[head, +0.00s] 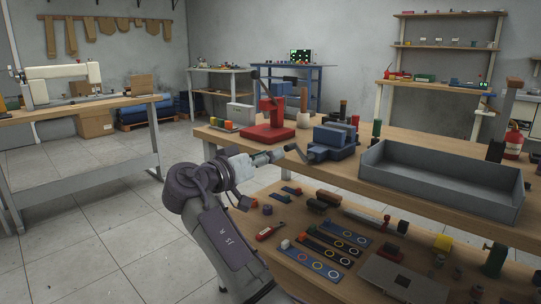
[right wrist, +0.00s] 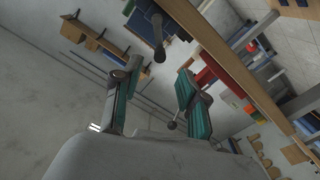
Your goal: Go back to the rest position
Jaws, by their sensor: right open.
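My right gripper (head: 274,155) is the only one in the head view. Its arm rises from the bottom middle, and the gripper points right, at the left front edge of the workbench (head: 222,140). In the right wrist view the two teal-padded fingers (right wrist: 155,92) stand wide apart with nothing between them. A dark rod with a round knob (right wrist: 158,50) shows beyond the fingers. My left gripper is in neither view.
A blue vise (head: 332,140) and a red lever press (head: 268,125) stand close to the gripper on the bench. A grey tray (head: 440,184) is to the right. Tools and ringed strips (head: 335,238) cover the lower shelf. Open tiled floor (head: 90,215) lies to the left.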

